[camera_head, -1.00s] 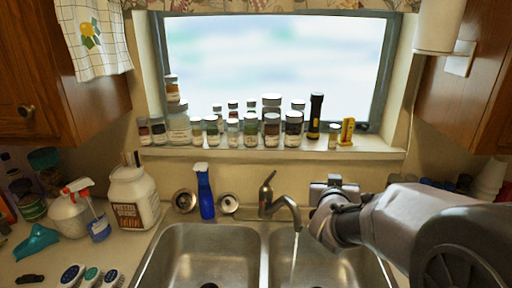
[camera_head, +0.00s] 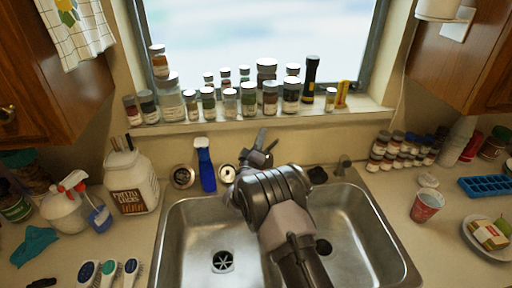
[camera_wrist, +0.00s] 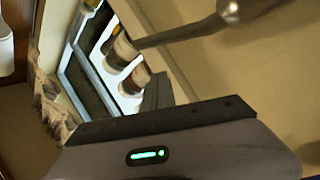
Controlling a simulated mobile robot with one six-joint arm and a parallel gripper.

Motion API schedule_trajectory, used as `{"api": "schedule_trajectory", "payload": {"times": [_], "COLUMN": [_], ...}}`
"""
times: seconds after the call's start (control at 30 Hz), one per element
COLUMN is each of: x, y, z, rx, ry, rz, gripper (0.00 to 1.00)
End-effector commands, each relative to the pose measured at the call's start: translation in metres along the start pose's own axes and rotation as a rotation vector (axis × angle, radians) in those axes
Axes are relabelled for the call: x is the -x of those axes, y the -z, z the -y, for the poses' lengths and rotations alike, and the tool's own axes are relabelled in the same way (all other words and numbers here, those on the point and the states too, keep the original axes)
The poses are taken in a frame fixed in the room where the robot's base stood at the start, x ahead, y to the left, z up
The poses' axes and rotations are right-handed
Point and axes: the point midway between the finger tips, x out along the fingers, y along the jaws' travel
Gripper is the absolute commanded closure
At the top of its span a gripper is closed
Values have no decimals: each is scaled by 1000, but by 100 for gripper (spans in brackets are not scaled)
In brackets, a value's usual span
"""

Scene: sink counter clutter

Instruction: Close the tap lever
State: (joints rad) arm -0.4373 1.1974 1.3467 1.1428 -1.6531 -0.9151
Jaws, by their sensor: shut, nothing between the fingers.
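The tap's lever (camera_head: 260,138) shows as a dark, thin piece standing up behind the sink, tilted a little right. My gripper (camera_head: 257,157) is right at the tap, its fingers shut and empty. My wrist and arm hide the tap's body, spout and any water stream. I cannot tell whether my fingers touch the lever. In the wrist view, a grey metal tap part (camera_wrist: 195,33) with a rounded end crosses the top, just beyond my dark fingers (camera_wrist: 160,98).
Several jars (camera_head: 250,100) line the window sill behind. The steel sink (camera_head: 190,225) lies below my arm. A red cup (camera_head: 426,206) and small bottles stand on the right counter.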

Motion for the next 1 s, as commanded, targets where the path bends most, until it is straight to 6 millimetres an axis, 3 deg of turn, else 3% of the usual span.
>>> {"api": "schedule_trajectory", "payload": {"times": [0.1, 0.23, 0.67, 1.0], "x": [10, 14, 16, 24], "y": [-21, -32, -37, -54], "z": [2, 2, 3, 12], "rx": [6, 4, -2, -114], "ry": [7, 6, 3, -63], "rz": [4, 3, 2, 5], "gripper": [100, 100, 100, 100]}}
